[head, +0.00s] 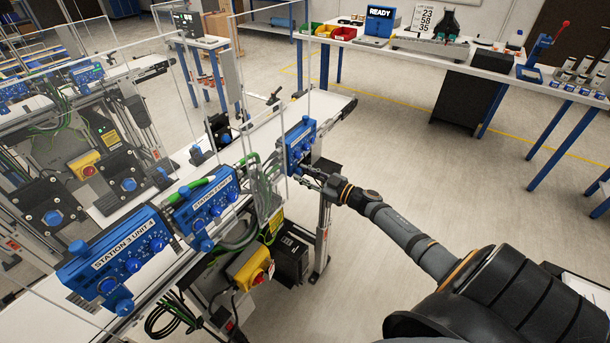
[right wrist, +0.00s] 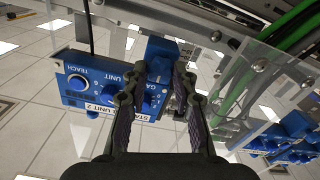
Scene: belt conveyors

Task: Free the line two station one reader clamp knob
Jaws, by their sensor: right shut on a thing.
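A blue reader unit (head: 299,147) with knobs is at the far end of the near row in the head view. Its face (right wrist: 88,82) shows in the right wrist view, with TEACH and a partly hidden label ending in UNIT 2. My right gripper (head: 314,180) reaches this unit from the right. In the right wrist view its two fingers (right wrist: 164,76) are closed on a blue clamp knob (right wrist: 163,52) at the unit's edge. The fingers hide part of the knob and the label. My left gripper is not in view.
Units marked STATION 2 (head: 205,198) and STATION 3 (head: 120,258) sit nearer along the same conveyor line. Clear guard panels (head: 270,75) rise beside the belt. A yellow box with a red button (head: 250,268) hangs below. The floor (head: 400,170) right of the line is clear.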

